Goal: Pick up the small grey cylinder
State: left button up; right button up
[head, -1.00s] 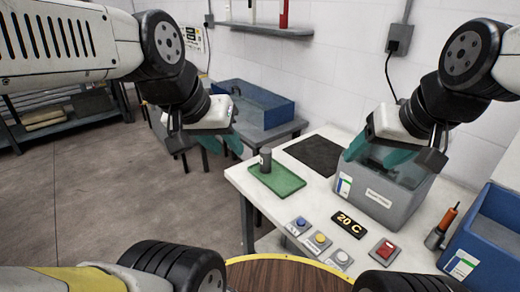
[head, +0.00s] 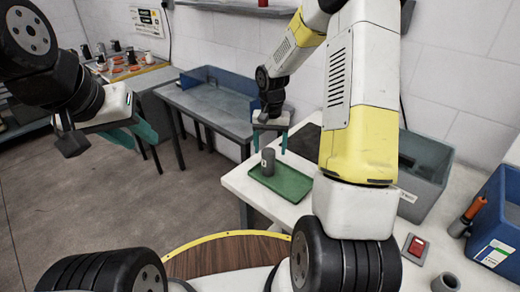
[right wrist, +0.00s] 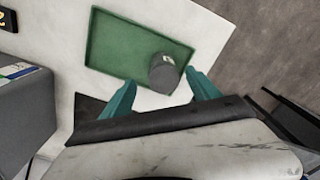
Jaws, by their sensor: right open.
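The small grey cylinder (head: 267,162) stands upright on the green tray (head: 290,186) at the left end of the white table. It also shows in the right wrist view (right wrist: 163,76), just beyond my fingertips and nearer the right-hand finger. My right gripper (head: 270,143) is open and empty, with its teal fingers close above the cylinder. In the right wrist view the open right gripper (right wrist: 160,90) faces the tray (right wrist: 115,45), with one finger to each side of the cylinder. My left gripper (head: 136,135) hangs at the upper left, away from the table; its finger gap is unclear.
A grey bin (head: 425,160) and a blue bin (head: 502,225) stand to the right of my right arm. A red button box (head: 416,247) sits at the table's front. A blue tub (head: 217,84) rests on the grey bench behind.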

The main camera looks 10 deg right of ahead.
aim_at(268, 164)
jog(key=f, duration=0.8)
jog(key=shift+w+a+f, duration=0.15)
jog(key=shift+w+f, duration=0.15)
jog(key=shift+f, duration=0.05)
grip_shut()
